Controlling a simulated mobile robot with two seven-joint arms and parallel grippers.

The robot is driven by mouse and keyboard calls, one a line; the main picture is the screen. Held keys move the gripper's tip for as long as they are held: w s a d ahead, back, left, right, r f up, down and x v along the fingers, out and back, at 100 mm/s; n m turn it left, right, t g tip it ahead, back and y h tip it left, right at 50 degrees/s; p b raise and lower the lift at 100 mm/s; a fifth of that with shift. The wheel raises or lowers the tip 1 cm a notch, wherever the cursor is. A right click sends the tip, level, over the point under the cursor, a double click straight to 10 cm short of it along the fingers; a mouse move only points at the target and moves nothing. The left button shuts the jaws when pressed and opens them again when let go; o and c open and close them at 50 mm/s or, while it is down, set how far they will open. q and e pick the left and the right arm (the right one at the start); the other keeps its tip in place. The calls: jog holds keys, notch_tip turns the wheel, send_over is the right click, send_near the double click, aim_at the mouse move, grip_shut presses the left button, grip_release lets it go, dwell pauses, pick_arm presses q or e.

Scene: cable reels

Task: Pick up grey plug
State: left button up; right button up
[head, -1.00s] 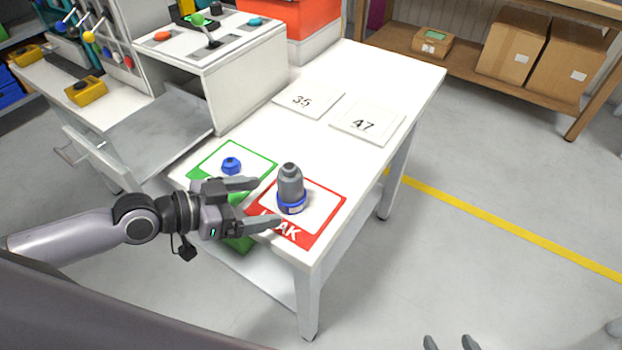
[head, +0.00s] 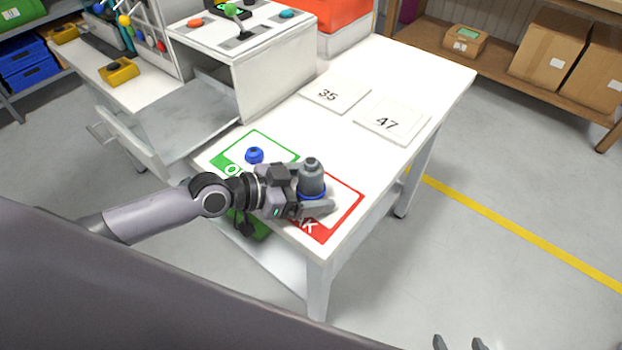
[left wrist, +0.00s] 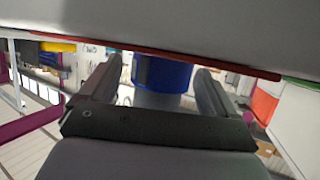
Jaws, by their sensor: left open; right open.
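The grey plug (head: 312,174) stands upright, with a blue ring at its base, on the red-bordered card (head: 349,213) at the table's near corner. My left gripper (head: 316,190) is open, with its fingers on either side of the plug's lower part. In the left wrist view the blue ring (left wrist: 161,76) sits between the two open fingers (left wrist: 160,88). I cannot tell whether a finger touches it. My right gripper (head: 458,343) shows only its fingertips at the bottom edge of the head view, apart and empty, away from the table.
A small blue part (head: 254,155) sits on the green-bordered card (head: 262,136) just left of the plug. Plates marked 35 (head: 335,92) and 47 (head: 392,119) lie farther back. A control box (head: 243,45) stands at the back left. The table's right side is clear.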

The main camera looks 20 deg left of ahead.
pick_arm(q)
jog(key=shift+w+d+f, duration=0.1)
jog(key=shift+w+d, duration=0.05)
jog(key=shift+c, duration=0.3)
jog(key=c, duration=1)
jog(key=shift+c, duration=0.4)
